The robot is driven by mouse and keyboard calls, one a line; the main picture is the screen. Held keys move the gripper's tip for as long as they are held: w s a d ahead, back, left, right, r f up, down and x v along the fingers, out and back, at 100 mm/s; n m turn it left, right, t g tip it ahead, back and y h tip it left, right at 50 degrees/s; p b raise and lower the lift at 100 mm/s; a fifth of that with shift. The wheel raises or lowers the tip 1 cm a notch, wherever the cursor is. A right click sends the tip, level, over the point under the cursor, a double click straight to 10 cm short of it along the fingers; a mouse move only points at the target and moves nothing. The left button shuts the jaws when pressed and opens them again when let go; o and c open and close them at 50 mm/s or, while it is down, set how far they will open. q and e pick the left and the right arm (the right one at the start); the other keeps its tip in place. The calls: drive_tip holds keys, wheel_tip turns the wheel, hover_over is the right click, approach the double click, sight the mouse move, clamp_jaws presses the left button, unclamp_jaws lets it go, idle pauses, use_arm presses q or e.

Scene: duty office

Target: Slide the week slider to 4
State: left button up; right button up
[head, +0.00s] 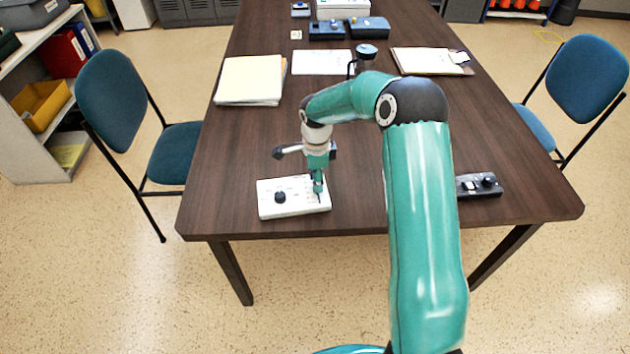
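A white control box (279,201) with a black knob (280,197) lies near the table's front edge. My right gripper (318,190) points down at the right part of this box, with its fingertips at or just above the top face. The fingers cover that part, so a slider there and its setting cannot be made out. The fingers look close together, but I cannot tell whether they are shut or hold anything. The markings on the box are too small to read. My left gripper is not in view.
A black box (467,190) with a knob lies right of my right arm on the dark table (230,150). Papers (250,80), a clipboard (425,61), a dark cup-like object (366,53) and blue devices (369,28) lie farther back. Chairs flank the table.

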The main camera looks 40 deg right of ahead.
wheel_tip(320, 180, up, 11)
idle(0.4)
